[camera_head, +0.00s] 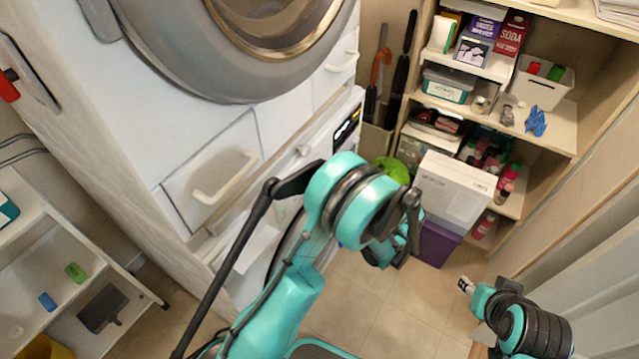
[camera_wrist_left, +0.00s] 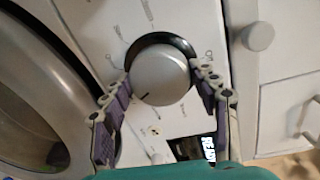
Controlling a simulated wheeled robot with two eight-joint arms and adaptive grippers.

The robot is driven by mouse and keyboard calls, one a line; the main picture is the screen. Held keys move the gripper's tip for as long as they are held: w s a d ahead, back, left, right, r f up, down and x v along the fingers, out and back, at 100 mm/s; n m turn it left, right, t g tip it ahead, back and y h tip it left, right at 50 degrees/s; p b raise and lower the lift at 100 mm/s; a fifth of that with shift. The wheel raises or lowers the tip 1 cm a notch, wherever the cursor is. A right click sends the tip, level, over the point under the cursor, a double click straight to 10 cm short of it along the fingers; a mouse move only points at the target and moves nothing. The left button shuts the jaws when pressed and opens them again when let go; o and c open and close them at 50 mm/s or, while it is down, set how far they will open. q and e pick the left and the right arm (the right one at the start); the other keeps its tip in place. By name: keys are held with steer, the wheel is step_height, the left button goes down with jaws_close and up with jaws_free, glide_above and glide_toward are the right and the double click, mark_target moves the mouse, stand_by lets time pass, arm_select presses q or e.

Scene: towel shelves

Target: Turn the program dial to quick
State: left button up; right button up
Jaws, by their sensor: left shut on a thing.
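The program dial (camera_wrist_left: 160,75) is a round silver knob with a dark ring on the washer's white panel (camera_wrist_left: 98,35). A short dark mark on the dial points to the lower left in the left wrist view. The printed labels around it are too small to read. My left gripper (camera_wrist_left: 161,80) is shut on the dial, with one finger on each side. In the head view my left arm hides the dial and most of that gripper. My right gripper (camera_head: 466,286) is at the lower right, away from the washer, and its finger opening is unclear.
A dark display (camera_wrist_left: 192,149) sits below the dial in the wrist view. A round door (camera_head: 265,45) is on the upper machine. Shelves (camera_head: 560,120) hold boxes and bottles at right. A white cart (camera_head: 25,245) stands at left. Floor (camera_head: 400,310) is clear between the arms.

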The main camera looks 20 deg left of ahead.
arm_select(q)
steer(key=m, duration=0.8)
steer(key=shift+w+g, duration=0.1)
steer(key=shift+g, duration=0.2)
steer(key=shift+m+y, duration=0.3)
steer(key=shift+m, duration=0.1)
steer(key=o, duration=1.2)
steer(key=shift+c, duration=0.2)
step_height(320, 180, up, 10)
